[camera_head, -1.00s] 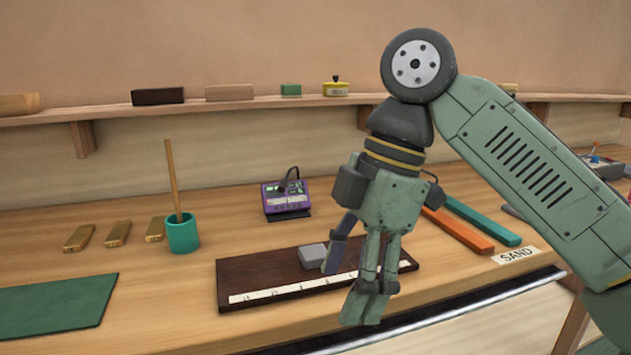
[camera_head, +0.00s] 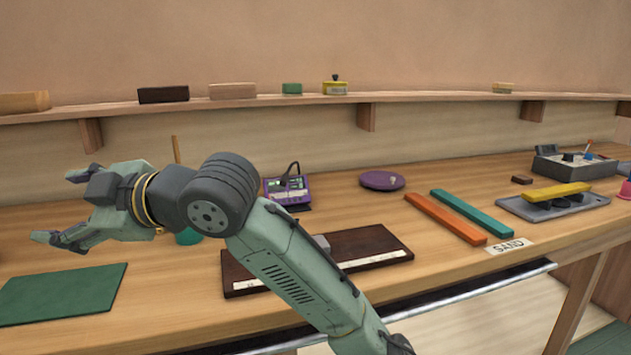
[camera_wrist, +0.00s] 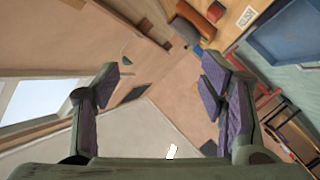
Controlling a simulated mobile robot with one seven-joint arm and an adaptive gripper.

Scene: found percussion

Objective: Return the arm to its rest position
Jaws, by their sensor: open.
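My gripper (camera_head: 58,207) is at the left of the head view, above the bench and pointing left. Its fingers are spread wide with nothing between them. My arm reaches up from the lower right and bends at the dark wrist joint. The arm partly hides the teal cup and the dark board (camera_head: 372,242) with a white marked strip.
A green mat (camera_head: 62,293) lies below the gripper. A purple device (camera_head: 288,188), purple disc (camera_head: 382,180), orange bar (camera_head: 445,218), teal bar (camera_head: 472,212) and grey tray with a yellow bar (camera_head: 557,190) stand on the bench. A shelf (camera_head: 420,98) with several blocks runs behind.

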